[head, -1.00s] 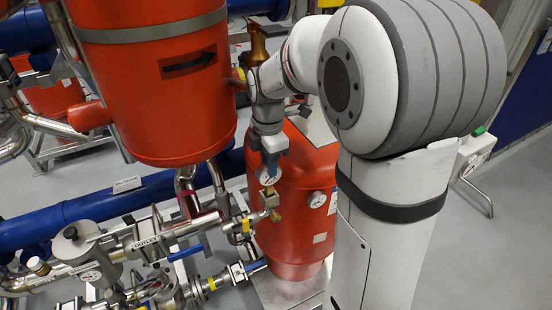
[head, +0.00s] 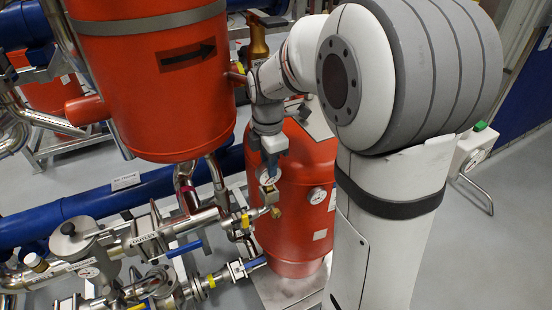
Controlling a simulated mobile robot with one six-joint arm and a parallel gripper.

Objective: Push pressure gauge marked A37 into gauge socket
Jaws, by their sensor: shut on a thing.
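My gripper (head: 270,167) points down in front of the lower red tank and is shut on a small round pressure gauge (head: 269,176) with a white dial. The marking on the gauge is too small to read.
A large red vessel (head: 150,90) with a black arrow hangs at the upper left. Steel pipes with blue-handled valves (head: 183,249) crowd the lower left. Bare grey floor is at the right.

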